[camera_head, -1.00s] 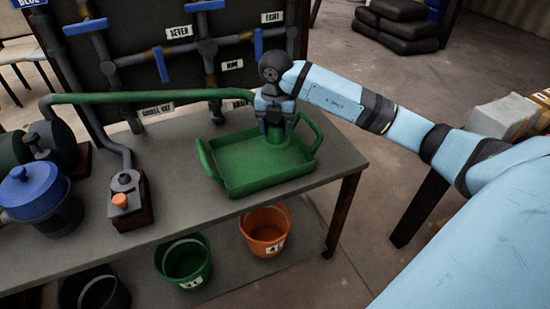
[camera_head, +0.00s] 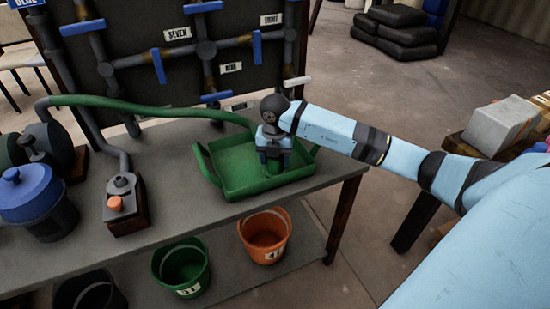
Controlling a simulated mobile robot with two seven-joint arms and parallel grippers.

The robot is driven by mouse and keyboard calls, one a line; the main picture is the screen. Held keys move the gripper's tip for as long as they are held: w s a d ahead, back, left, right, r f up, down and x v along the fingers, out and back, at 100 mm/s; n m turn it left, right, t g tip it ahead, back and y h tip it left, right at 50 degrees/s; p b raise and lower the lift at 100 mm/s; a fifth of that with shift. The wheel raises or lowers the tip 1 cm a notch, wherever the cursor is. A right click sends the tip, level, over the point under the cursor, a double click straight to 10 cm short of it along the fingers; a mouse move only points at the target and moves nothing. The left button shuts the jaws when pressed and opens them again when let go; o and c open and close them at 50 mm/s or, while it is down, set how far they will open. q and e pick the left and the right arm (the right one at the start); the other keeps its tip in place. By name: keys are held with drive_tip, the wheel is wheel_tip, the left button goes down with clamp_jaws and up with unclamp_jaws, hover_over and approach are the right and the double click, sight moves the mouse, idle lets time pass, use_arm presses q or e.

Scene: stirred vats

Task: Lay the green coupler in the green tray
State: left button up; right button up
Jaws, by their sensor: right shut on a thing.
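The green tray (camera_head: 232,190) stands on the grey workbench near its right end, with a raised handle at each side. My right gripper (camera_head: 274,162) points down over the right part of the tray and is shut on the green coupler. The coupler is almost wholly hidden by the gripper and blends with the green tray behind it. Whether it touches the tray floor I cannot tell. A green hose (camera_head: 150,110) runs from the left along the back of the bench to the gripper. My left gripper is out of view.
A blue-lidded vat (camera_head: 28,190) and a small box with an orange knob (camera_head: 116,203) stand left on the bench (camera_head: 178,180). A pipe board (camera_head: 120,80) with blue valve handles rises behind. Green (camera_head: 182,268) and orange buckets (camera_head: 265,235) sit on the lower shelf.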

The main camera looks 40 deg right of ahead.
drive_tip(key=shift+f, duration=0.15)
drive_tip(key=o, duration=1)
